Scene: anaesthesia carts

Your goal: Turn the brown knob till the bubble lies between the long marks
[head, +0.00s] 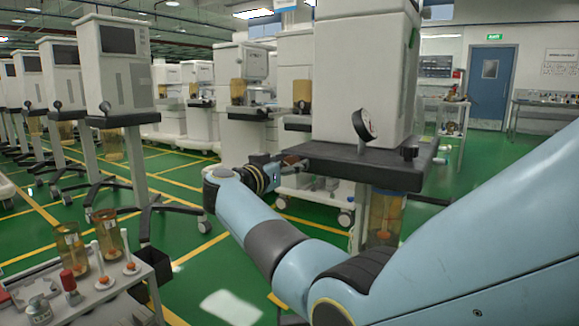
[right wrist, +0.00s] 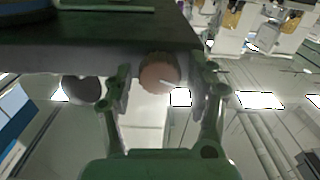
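The brown knob (right wrist: 160,73) is round, with a thin white line on it, and sits at the edge of the dark shelf (right wrist: 110,50) in the right wrist view. My right gripper (right wrist: 166,85) is open, with one finger on each side of the knob and gaps showing between. In the head view my right gripper (head: 284,166) is at the left end of the cart's dark shelf (head: 360,162), and the knob is hard to make out there. A pale green strip (right wrist: 107,9) lies on the shelf; I cannot make out a bubble or marks. My left gripper is out of view.
A black knob (right wrist: 83,88) sits beside the brown one. A round gauge (head: 365,125) stands above the shelf, and an amber canister (head: 384,215) hangs below it. A grey trolley (head: 85,290) with bottles stands at lower left. Green floor lies open between carts.

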